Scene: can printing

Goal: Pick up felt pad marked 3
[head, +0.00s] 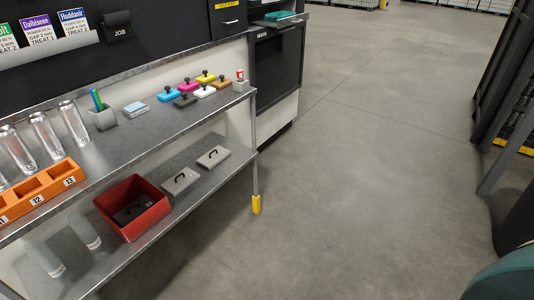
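I cannot make out a felt pad marked 3; no such mark is readable. On the lower shelf (165,217) are two grey slabs with black handles, a nearer one (181,181) and a farther one (213,157). Neither of my grippers is in view.
A red bin (150,222) with a dark item inside stands on the lower shelf. A dark machine (277,65) stands behind.

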